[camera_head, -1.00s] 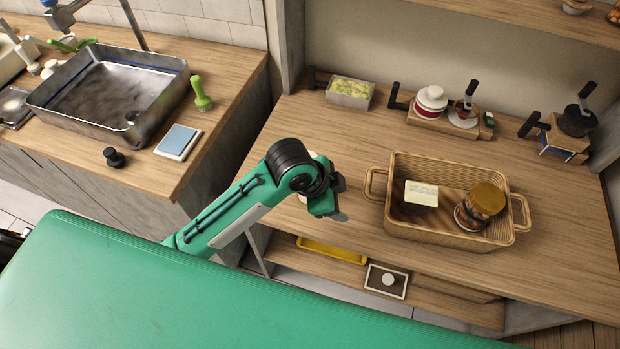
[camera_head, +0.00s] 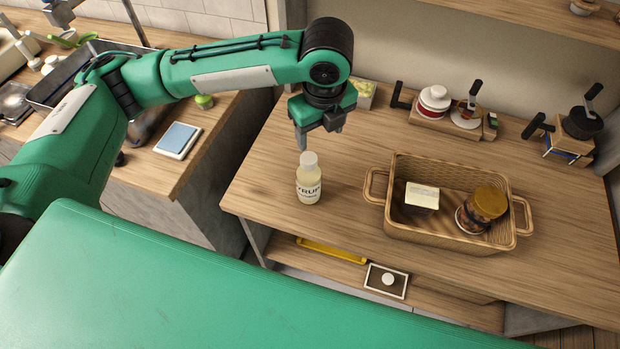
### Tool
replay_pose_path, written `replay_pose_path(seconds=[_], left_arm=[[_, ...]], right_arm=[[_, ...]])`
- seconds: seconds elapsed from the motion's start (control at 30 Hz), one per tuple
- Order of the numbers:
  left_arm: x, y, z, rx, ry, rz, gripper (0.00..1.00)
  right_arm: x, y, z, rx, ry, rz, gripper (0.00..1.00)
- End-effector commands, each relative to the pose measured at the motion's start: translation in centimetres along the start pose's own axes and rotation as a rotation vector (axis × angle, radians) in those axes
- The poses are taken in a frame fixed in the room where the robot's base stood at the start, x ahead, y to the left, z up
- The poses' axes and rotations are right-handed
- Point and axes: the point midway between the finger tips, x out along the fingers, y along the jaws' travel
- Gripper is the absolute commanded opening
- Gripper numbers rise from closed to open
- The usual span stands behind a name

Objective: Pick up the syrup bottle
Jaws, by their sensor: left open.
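The syrup bottle (camera_head: 309,181) stands upright on the wooden counter, left of the wicker basket. It has a white cap, a pale body and a label reading "YRUP". My left gripper (camera_head: 319,138) points down just above and behind the bottle in the picture. Its fingers are apart and nothing is between them. The gripper looks close to the cap, but I cannot tell the exact gap. My right gripper does not show.
The wicker basket (camera_head: 376,212) holds a jar with a gold lid (camera_head: 487,203) and a white box (camera_head: 422,195). Holders with jars stand along the counter's back. A sink (camera_head: 50,88) and a blue-topped pad (camera_head: 178,139) are at left. The counter (camera_head: 263,165) is clear around the bottle.

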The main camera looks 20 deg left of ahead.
Motion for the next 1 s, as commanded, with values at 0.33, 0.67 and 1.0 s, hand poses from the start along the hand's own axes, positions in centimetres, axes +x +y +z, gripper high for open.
replay_pose_path(seconds=[0.33,0.67,1.0], left_arm=[[0.6,0.9,1.5,0.044,-0.032,0.049,0.64],[6.4,1.1,1.6,0.042,-0.032,0.046,0.64],[9.3,1.4,1.6,0.043,-0.033,0.048,0.64]], right_arm=[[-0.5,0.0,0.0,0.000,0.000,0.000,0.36],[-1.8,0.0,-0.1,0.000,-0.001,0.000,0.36],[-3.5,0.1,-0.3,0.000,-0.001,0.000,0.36]])
